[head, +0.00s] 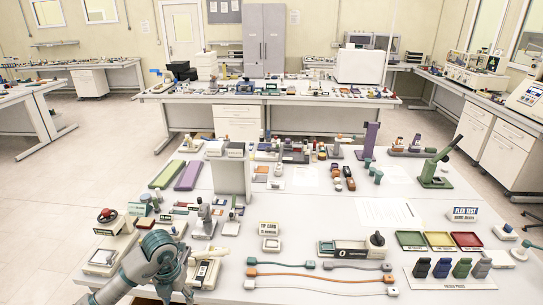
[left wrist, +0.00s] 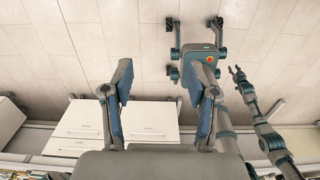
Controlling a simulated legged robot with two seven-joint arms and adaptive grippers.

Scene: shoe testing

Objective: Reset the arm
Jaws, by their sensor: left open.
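My left arm (head: 160,252) comes in at the lower left of the head view, bent over the near left corner of the table. Its gripper is hidden or out of frame there. In the left wrist view my left gripper (left wrist: 160,68) is open, with its two fingers wide apart and nothing between them. Tiled floor and white drawer fronts show beyond the fingers. My other arm (left wrist: 264,132) shows at the right of that view, with a small pronged end (left wrist: 237,75); its jaw state is too small to tell. The right arm is not visible in the head view.
Floor at far left is clear.

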